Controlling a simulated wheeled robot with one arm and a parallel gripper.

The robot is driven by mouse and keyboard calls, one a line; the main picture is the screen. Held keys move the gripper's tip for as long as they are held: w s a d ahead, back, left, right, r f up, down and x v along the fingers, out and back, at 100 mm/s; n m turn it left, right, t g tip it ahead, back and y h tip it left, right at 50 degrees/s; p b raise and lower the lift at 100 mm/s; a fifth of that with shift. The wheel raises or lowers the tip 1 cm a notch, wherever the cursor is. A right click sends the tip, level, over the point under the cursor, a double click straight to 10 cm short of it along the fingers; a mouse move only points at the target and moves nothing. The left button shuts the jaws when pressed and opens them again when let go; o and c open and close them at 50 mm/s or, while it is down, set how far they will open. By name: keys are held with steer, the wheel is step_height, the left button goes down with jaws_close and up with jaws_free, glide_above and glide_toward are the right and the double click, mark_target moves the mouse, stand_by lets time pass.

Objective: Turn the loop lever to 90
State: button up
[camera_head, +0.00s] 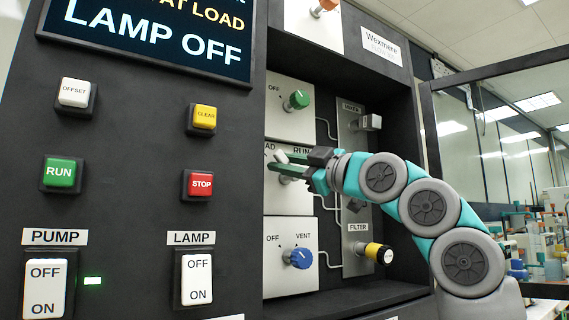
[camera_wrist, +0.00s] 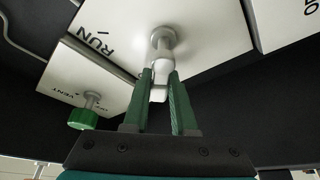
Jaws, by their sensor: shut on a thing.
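The loop lever (camera_wrist: 163,42) is a pale metal lever on a white panel (camera_head: 290,200) in the middle of the column. In the head view the panel's labels read "AD", partly cut off, and "RUN". My gripper (camera_wrist: 160,80) is shut on the lever's handle, with one green finger on each side of it in the wrist view. In the head view my gripper (camera_head: 290,165) reaches in from the right and hides much of the lever. The lever's exact angle is hard to read.
A green knob (camera_head: 296,100) sits above the lever and a blue knob (camera_head: 298,257) below it. A yellow-black filter knob (camera_head: 377,253) is at the lower right. The recess side wall stands close to my arm. Push buttons and switches fill the left panel, under a display (camera_head: 150,35) reading "LAMP OFF".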

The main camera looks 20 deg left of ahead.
jaws_close()
